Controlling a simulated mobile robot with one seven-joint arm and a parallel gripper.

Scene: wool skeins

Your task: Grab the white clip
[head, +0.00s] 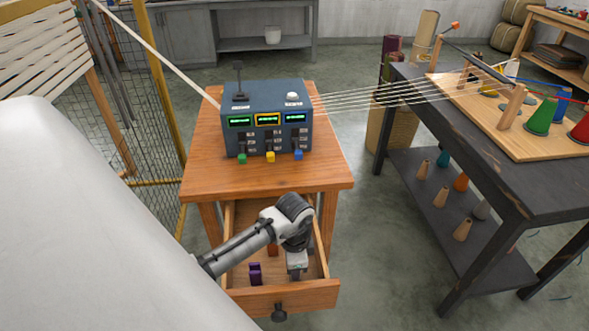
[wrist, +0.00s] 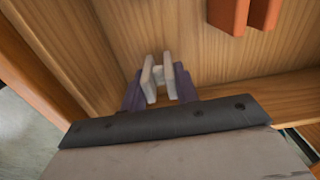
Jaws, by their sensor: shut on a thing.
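The white clip (wrist: 148,77) shows in the wrist view as two pale upright prongs joined low down. My gripper (wrist: 160,88) is shut on it, with a dark purple-grey finger on each side. In the head view my gripper (head: 297,265) reaches down into the open drawer (head: 308,291), at its right side. The clip is mostly hidden by my gripper there. I cannot tell whether the clip touches the drawer floor.
A purple clip (head: 255,273) stands in the drawer left of my gripper. An orange-red clip (wrist: 240,12) stands farther off; it also shows in the head view (head: 272,250). Drawer walls are close around. A blue control box (head: 265,113) sits on the table above.

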